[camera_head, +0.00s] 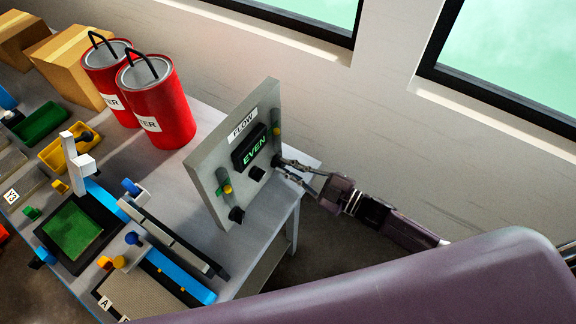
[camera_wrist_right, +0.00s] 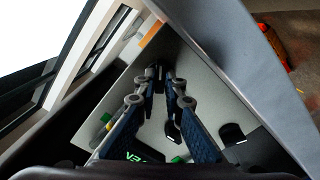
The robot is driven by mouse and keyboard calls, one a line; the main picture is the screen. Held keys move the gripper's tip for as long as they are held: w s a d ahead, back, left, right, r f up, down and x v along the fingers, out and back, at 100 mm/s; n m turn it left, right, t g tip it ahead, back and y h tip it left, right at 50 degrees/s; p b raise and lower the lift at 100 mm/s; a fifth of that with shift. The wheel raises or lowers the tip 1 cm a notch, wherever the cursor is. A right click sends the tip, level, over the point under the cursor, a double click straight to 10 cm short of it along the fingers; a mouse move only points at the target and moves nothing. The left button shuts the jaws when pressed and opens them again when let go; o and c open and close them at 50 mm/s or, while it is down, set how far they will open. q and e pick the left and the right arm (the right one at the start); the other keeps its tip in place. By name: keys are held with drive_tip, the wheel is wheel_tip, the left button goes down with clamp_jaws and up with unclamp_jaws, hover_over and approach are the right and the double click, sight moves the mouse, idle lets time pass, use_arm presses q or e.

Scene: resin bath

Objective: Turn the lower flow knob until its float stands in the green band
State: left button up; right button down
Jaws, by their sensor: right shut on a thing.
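The flow panel (camera_head: 208,160) stands tilted in the picture at the table's right end, with a FLOW label and a dark display (camera_head: 250,148) reading EVEN in green. A left gauge has a yellow float (camera_head: 227,189) by a green band; a right gauge has a yellow float (camera_head: 277,131), its exact place against the band too small to tell. Black knobs show at the left (camera_head: 237,215) and middle (camera_head: 257,173). My right gripper (camera_head: 281,164) is shut on the black knob (camera_wrist_right: 152,72) below the right gauge; its fingers partly hide it. My left gripper is out of view.
Two red canisters (camera_head: 160,105) stand behind the panel to the left, near cardboard boxes (camera_head: 70,62). Trays and blue-and-white fixtures crowd the table's left part. The wall (camera_head: 340,110) with windows is behind; the table edge is close to my right arm.

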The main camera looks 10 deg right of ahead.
drive_tip(key=shift+f, duration=0.1)
idle(0.4)
drive_tip(key=c, duration=2)
unclamp_jaws()
drive_tip(key=shift+c, duration=0.2)
drive_tip(key=v, duration=1.2)
